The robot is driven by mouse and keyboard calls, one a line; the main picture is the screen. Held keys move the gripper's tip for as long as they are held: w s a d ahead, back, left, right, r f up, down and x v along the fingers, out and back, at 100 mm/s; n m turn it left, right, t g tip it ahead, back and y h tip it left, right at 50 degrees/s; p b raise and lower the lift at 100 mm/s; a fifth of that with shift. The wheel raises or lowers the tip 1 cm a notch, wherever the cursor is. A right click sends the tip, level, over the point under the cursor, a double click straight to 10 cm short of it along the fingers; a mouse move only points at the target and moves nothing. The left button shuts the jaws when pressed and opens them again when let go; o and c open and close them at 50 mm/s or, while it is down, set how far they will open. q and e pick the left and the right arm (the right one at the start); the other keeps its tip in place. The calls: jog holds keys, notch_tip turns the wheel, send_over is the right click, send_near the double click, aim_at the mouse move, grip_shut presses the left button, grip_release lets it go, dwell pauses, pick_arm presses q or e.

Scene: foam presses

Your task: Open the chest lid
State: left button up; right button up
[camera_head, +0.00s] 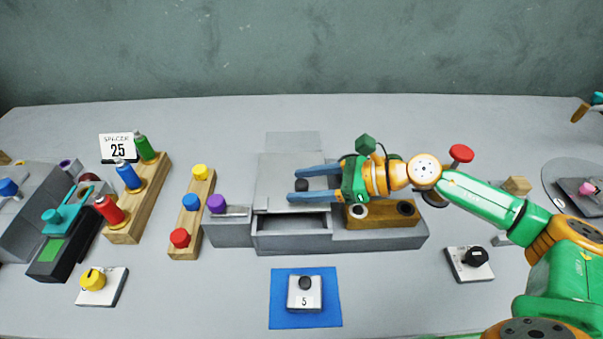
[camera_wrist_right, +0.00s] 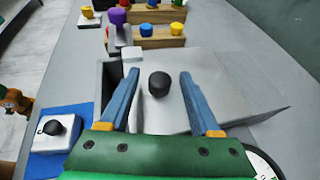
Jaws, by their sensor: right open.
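The grey chest (camera_head: 293,243) stands mid-table, with a flat grey lid (camera_head: 272,170) on top. A dark opening shows along the chest's front, before the lid's near edge. A black knob (camera_head: 302,184) stands on the lid. My right gripper (camera_head: 293,184) comes in from the right, its two blue fingers open on either side of the knob. In the right wrist view, the knob (camera_wrist_right: 158,84) stands between the fingers of my right gripper (camera_wrist_right: 159,74), with gaps on both sides. The lid (camera_wrist_right: 225,85) extends right there. My left gripper is not in view.
A wooden block with dark holes (camera_head: 380,214) sits beside the chest, under my right arm. A purple knob (camera_head: 216,203) is at the chest's left. Racks of coloured pegs (camera_head: 190,220) stand further left. A blue mat (camera_head: 330,318) with a black-knobbed block lies in front.

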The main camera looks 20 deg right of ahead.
jog(key=shift+w+a+f, duration=0.2)
jog(key=shift+a, duration=0.05)
jog(key=shift+s, duration=0.1)
grip_shut()
dwell(1.2)
